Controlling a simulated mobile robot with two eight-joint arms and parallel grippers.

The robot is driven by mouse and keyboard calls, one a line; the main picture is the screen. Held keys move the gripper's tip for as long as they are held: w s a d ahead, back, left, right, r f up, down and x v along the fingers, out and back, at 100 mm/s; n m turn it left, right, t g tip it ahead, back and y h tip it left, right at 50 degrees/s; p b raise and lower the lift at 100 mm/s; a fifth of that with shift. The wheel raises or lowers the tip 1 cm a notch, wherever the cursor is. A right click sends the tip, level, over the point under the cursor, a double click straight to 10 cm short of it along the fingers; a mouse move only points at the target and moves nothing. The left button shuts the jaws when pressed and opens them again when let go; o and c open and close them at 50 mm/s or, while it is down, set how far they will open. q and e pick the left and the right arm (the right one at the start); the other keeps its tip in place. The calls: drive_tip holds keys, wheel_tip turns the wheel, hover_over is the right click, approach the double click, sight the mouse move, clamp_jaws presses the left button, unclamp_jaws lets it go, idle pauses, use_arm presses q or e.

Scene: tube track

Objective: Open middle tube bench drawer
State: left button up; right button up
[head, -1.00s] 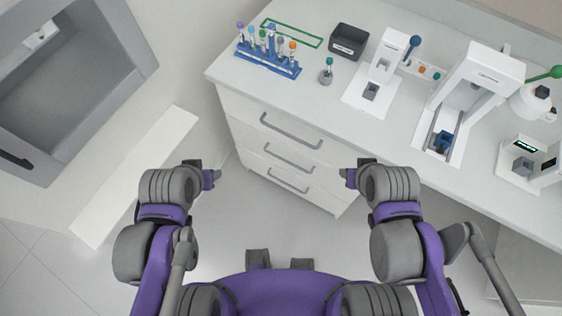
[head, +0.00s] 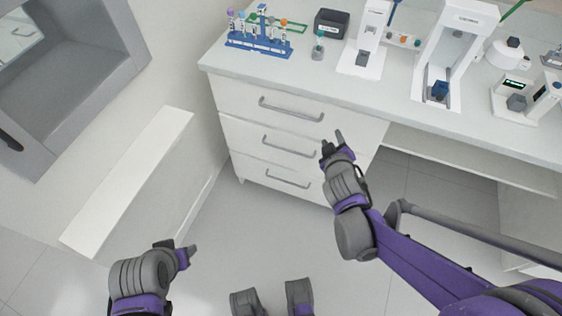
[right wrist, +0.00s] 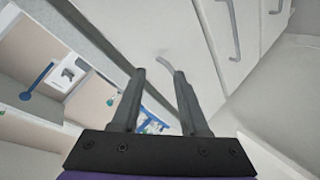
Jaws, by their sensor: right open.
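The tube bench (head: 212,68) has three stacked drawers, all flush with its front. The middle drawer's front (head: 245,134) carries a grey bar handle (head: 288,147). My right gripper (head: 333,139) is open and empty, just right of that handle in the head view and apart from it. In the right wrist view, the middle handle (right wrist: 232,30) lies up and right of my open right gripper (right wrist: 160,74). The top drawer's handle (right wrist: 168,62) shows between and behind the fingers, partly hidden. My left gripper (head: 184,252) is low at the left, away from the bench; its opening is unclear.
The top handle (head: 290,110) and bottom handle (head: 287,180) sit above and below. A blue tube rack (head: 258,44), a black box (head: 331,23) and white devices (head: 450,55) stand on the bench top. A white ledge (head: 130,180) runs along the left. Floor before the drawers is clear.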

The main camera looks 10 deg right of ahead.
drive_tip(key=w+f+n+t+b, duration=0.1)
drive_tip(key=w+f+n+b, duration=0.15)
drive_tip(key=f, duration=0.25)
drive_tip(key=n+t+y+b, duration=0.3)
drive_tip(key=n+y+b, duration=0.4)
drive_tip(key=n+b, duration=0.3)
approach(285, 149)
use_arm(q)
wheel_tip(285, 149, down, 13)
drive_tip(key=p, duration=0.3)
drive_tip(key=shift+w, duration=0.35)
use_arm(e)
drive_tip(key=shift+n, duration=0.35)
drive_tip(key=x, duration=1)
drive_tip(key=shift+w+f, duration=0.2)
drive_tip(key=shift+f, duration=0.1)
clamp_jaws()
